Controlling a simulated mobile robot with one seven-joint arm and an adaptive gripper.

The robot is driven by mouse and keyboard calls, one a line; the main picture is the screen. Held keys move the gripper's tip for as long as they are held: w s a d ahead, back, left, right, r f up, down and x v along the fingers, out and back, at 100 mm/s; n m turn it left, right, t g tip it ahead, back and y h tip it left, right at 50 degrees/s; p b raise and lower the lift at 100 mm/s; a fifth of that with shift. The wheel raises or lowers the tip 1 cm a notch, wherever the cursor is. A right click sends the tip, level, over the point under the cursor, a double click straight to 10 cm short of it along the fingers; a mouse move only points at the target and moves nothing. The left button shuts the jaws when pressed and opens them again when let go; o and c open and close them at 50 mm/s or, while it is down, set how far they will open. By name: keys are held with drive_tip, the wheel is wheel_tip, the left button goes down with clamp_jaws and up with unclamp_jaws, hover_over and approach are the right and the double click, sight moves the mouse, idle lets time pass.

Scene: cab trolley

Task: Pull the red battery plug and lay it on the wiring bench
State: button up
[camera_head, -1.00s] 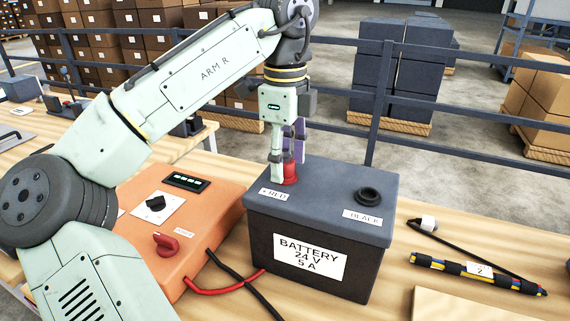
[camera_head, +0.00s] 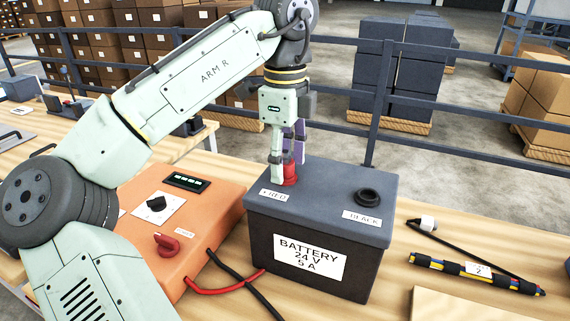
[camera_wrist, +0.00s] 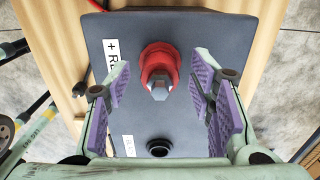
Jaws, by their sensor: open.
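The red plug (camera_head: 290,176) is seated upright on top of the dark grey battery (camera_head: 322,195), beside the "+ RED" label. In the wrist view the red plug (camera_wrist: 158,64) is a round red collar with a grey faceted tip. My gripper (camera_head: 287,163) points down over it. In the wrist view my gripper (camera_wrist: 160,78) is open, its purple-padded fingers on either side of the plug, with a visible gap on both sides. The wiring bench (camera_head: 398,242) is light wood and bears the battery.
The black terminal (camera_head: 368,195) stands to the right on the battery. An orange box (camera_head: 208,225) with a red knob is at left, with red and black cables running towards the battery. A taped cable bundle (camera_head: 450,266) lies on the right. A railing (camera_head: 376,110) runs behind.

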sight(285, 152)
drive_tip(key=shift+c, duration=0.3)
clamp_jaws()
idle(0.4)
drive_tip(key=shift+r, duration=3)
